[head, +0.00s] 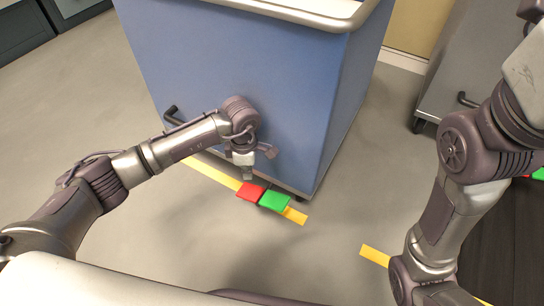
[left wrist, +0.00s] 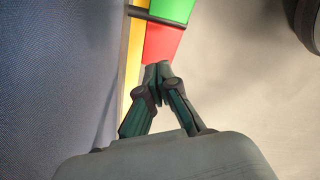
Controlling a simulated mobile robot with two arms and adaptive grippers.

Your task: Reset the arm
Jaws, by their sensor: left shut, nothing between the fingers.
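My left arm comes in from the left in the head view. Its gripper (head: 248,174) points down in front of the blue cart (head: 245,75), just above the red pedal (head: 251,191). In the left wrist view the left gripper (left wrist: 158,70) is shut and empty, its fingertips at the near end of the red pedal (left wrist: 163,43). I cannot tell whether they touch it. The green pedal (head: 275,201) sits right of the red one and also shows in the left wrist view (left wrist: 173,9). My right arm stands at the right; its gripper is out of view.
A yellow floor stripe (head: 213,173) runs along the cart's base. A black handle (head: 171,116) sticks out on the cart's left. A grey cart (head: 461,62) stands at the right, with a dark surface (head: 505,240) below it. Open grey floor lies left and in front.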

